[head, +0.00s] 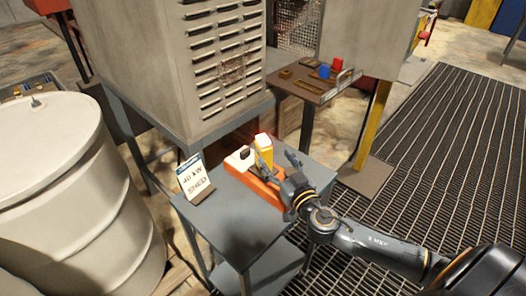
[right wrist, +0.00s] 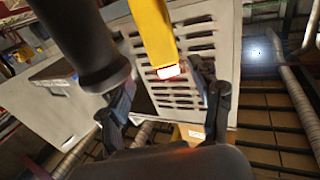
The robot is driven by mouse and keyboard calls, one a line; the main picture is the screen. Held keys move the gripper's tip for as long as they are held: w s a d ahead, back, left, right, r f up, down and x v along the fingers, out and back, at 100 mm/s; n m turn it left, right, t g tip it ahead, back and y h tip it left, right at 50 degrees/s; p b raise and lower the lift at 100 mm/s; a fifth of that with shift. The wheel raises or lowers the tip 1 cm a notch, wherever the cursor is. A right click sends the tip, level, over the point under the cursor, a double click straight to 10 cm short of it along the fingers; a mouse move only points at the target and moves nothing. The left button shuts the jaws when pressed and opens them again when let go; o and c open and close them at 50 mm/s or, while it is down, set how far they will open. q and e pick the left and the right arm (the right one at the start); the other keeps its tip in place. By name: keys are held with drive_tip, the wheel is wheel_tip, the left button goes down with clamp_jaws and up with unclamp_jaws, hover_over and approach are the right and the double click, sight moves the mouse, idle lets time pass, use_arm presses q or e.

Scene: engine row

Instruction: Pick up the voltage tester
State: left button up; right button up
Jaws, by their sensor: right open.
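The voltage tester (head: 264,151) appears to be the yellow upright thing with a pale top, standing at the back of an orange tray (head: 268,195) on a grey metal table. My right gripper (head: 277,167) is open, close in front of it and to its right. In the right wrist view the yellow body (right wrist: 153,32), with a white and red end, shows between the two spread fingers (right wrist: 168,88). I see no grip on it, and cannot tell whether a finger touches it. My left gripper is not in view.
A white item (head: 240,158) sits in the tray beside the yellow one. A sign (head: 194,180) stands on the table's left. A louvred grey cabinet (head: 190,60) rises behind, a pale drum (head: 75,190) stands left. The table's front (head: 240,235) is clear.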

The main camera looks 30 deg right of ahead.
sight(268, 151)
drive_tip(key=shift+w, duration=1.25)
drive_tip(key=w+p, duration=0.3)
drive_tip(key=w, duration=0.1)
drive_tip(key=shift+w+a, duration=0.15)
drive_tip(key=shift+w, duration=0.45)
clamp_jaws()
